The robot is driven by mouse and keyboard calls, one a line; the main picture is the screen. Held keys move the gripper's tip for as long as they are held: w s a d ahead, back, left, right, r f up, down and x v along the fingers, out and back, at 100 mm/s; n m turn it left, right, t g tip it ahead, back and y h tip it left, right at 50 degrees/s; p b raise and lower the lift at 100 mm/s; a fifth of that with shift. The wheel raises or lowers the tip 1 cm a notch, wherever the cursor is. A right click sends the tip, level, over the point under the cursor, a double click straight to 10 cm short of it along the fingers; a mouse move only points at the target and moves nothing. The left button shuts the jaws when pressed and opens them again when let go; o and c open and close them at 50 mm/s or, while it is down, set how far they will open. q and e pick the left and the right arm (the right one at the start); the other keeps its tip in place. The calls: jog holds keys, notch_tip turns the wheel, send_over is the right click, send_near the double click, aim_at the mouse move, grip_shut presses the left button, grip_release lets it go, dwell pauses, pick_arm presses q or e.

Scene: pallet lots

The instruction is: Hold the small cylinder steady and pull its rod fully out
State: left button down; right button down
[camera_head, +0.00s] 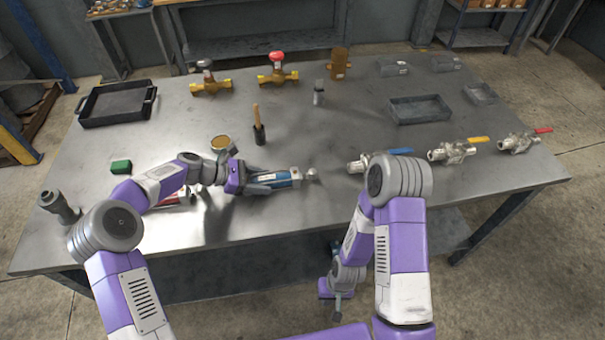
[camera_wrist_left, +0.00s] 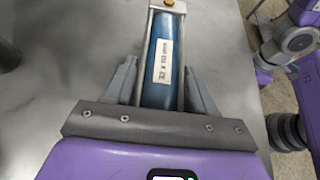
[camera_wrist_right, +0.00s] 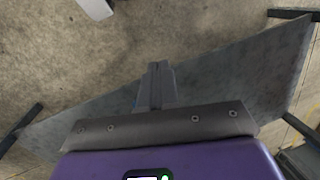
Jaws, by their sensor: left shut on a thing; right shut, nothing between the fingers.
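The small cylinder (camera_head: 281,178) has a blue barrel, metal ends and a white label. It lies level along the table's front part, its silver rod end (camera_head: 311,174) pointing right with little rod showing. My left gripper (camera_head: 262,182) is shut on the barrel; in the left wrist view its fingers (camera_wrist_left: 158,80) flank the blue barrel (camera_wrist_left: 158,92), and the far end runs out of the picture. My right gripper (camera_head: 337,298) hangs in front of the table, below its front edge, away from the cylinder. In the right wrist view its fingers (camera_wrist_right: 157,85) are shut together and empty.
A red cylinder (camera_head: 176,198) lies partly hidden under my left arm. A brush (camera_head: 258,126) and a round tin (camera_head: 221,143) stand behind. Silver valves (camera_head: 452,150) line the right side; brass valves (camera_head: 278,72) and trays (camera_head: 117,102) are at the back. The table's front right is bare.

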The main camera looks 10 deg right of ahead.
jog(key=w+d+r+n+h, duration=0.1)
jog(key=w+d+r+h, duration=0.45)
jog(key=d+r, duration=0.25)
jog(key=w+r+t+h, duration=0.1)
jog(key=w+r, duration=0.3)
jog(key=r, duration=0.5)
jog(key=w+r+t+h, duration=0.1)
jog(key=w+r, duration=0.2)
jog(key=r, duration=0.6)
jog(key=n+t+y, duration=0.2)
jog(key=n+t, duration=0.3)
jog(key=t, duration=0.1)
send_near(306, 175)
jog(key=w+v, duration=0.1)
jog(key=v, duration=0.3)
jog(key=shift+s+r, duration=0.35)
jog(key=shift+r, duration=0.05)
jog(key=x, duration=1)
jog(key=shift+s+f, duration=0.2)
